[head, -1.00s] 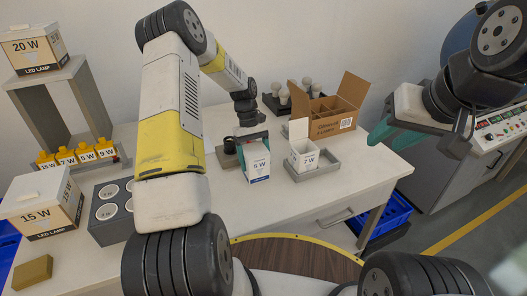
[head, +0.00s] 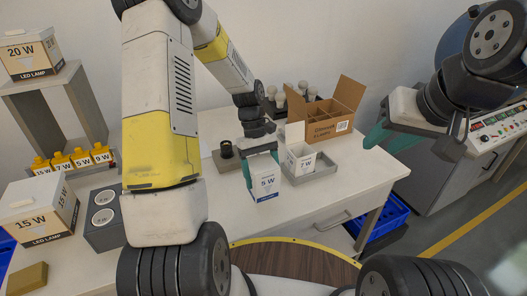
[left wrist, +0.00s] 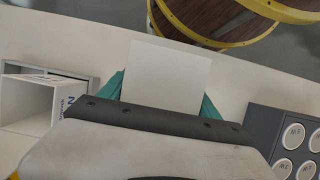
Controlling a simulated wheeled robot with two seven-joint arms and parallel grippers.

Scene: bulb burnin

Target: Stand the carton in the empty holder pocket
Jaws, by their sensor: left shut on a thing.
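My left gripper (head: 262,152) is shut on the white 5 W carton (head: 265,183). The carton is upright, just left of the grey holder (head: 322,172) in the head view. A white 7 W carton (head: 301,161) with a raised flap stands in the holder. Bare holder floor shows beside it, partly hidden. In the left wrist view the held carton (left wrist: 166,75) sits between the teal fingers, with the holder (left wrist: 18,68) to the left. My right gripper (head: 384,137) hangs away at the right; its finger gap is unclear.
A divided brown box (head: 327,128) and several bulbs (head: 281,100) are behind the holder. A dark round socket (head: 227,149) is left of the carton. A grey block with round lids (head: 102,215) and a 15 W box (head: 38,213) stand left.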

